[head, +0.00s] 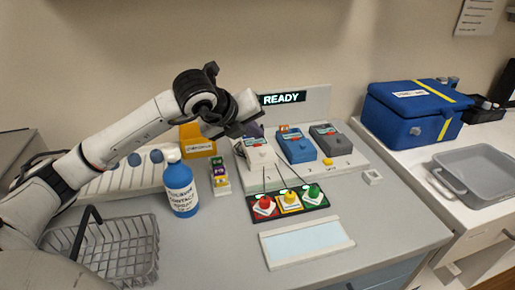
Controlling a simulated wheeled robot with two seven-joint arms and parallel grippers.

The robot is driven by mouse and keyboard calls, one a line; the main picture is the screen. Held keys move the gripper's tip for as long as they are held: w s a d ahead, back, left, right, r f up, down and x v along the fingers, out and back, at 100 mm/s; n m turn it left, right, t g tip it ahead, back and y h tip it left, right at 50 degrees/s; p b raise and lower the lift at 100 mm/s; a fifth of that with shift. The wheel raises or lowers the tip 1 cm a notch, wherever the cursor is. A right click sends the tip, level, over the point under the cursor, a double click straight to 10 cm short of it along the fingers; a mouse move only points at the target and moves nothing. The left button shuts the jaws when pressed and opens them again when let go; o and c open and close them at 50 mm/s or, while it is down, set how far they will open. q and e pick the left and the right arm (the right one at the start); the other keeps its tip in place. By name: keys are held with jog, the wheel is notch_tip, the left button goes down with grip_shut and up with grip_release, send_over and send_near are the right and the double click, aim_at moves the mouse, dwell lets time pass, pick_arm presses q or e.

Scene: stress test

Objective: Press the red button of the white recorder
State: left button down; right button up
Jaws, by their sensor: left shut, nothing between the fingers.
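The white recorder (261,156) stands at the left of a row of three on a pale base, beside a blue recorder (297,146) and a dark grey one (331,141). A black panel in front holds a red button (265,202), a yellow button (289,198) and a green button (313,192). Thin dark lines run between the recorders and this panel. My left gripper (256,130) is shut and empty, just above and behind the white recorder's top, partly covering it; I cannot tell whether they touch. My right gripper is out of view.
A lit READY sign (284,98) is behind. A pale framed plate (307,243) lies in front. A blue cooler box (412,112) and grey tray (474,172) are right.

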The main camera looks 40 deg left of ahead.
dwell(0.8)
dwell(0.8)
pick_arm(q)
jog(key=shift+f+b, duration=0.4)
jog(key=shift+b, duration=0.15)
jog(key=shift+f+b, duration=0.5)
jog(key=shift+b, duration=0.2)
dwell(0.7)
dwell(0.4)
jog(key=shift+r+p, duration=0.4)
jog(key=shift+r, duration=0.5)
